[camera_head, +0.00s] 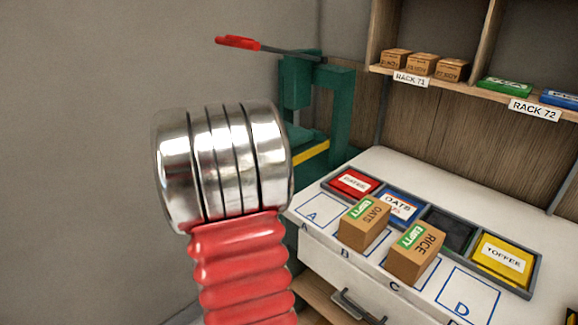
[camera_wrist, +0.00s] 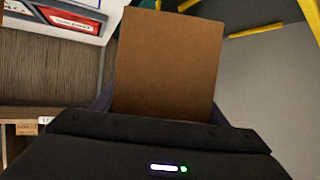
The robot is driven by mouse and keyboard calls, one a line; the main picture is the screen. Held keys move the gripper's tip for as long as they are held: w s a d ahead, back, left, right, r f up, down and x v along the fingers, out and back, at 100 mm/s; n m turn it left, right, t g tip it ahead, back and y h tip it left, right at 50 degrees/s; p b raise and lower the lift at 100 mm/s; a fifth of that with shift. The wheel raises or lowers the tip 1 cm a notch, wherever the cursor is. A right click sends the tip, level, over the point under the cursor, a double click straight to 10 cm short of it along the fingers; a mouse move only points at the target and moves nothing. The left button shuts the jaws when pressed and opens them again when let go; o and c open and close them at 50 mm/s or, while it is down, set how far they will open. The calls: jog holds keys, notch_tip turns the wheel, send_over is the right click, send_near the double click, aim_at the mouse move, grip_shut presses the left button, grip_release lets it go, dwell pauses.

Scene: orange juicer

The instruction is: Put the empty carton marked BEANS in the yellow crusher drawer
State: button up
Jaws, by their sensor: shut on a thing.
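In the wrist view, my gripper (camera_wrist: 163,112) is shut on a plain brown carton (camera_wrist: 170,62). Its dark fingers show at both sides of the carton's lower end. The carton's marking does not show on the face turned to the camera, so I cannot read BEANS on it. In the head view, my gripper and the carton are not seen. The green crusher (camera_head: 298,90) with a red-handled lever stands in the back corner. A yellow bar (camera_head: 311,153), perhaps the drawer's edge, shows low on it, partly behind my arm. Yellow strips (camera_wrist: 256,31) also show in the wrist view.
Cartons marked OATS (camera_head: 364,226) and RICE (camera_head: 414,254), both labelled EMPTY, stand on the white counter at squares B and C. Squares A (camera_head: 320,209) and D (camera_head: 466,296) are bare. Behind is a tray (camera_head: 531,284) of coloured packs with one dark compartment. Shelves hold more boxes.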

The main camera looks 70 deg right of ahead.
jog(key=w+a+f+n+t+y, duration=0.2)
jog(key=w+a+n+t, duration=0.3)
jog(key=w+a, duration=0.75)
jog(key=w+a+f+n+t+y, duration=0.1)
jog(key=w+a+n+t+y, duration=0.25)
jog(key=w+a, duration=0.9)
jog(key=w+a+f+n+t+y, duration=0.1)
jog(key=a+f+n+y, duration=0.1)
jog(key=a, duration=0.9)
jog(key=w+a+f+n+t+y, duration=0.1)
jog(key=a+n+t+y, duration=0.1)
jog(key=a, duration=0.9)
jog(key=w+a+f+n+t+y, duration=0.1)
jog(key=a+n+y, duration=0.3)
jog(key=a, duration=0.7)
jog(key=shift+w+f+n, duration=0.2)
jog(key=shift+f+n, duration=0.25)
jog(key=shift+f, duration=0.4)
jog(key=shift+s, duration=0.1)
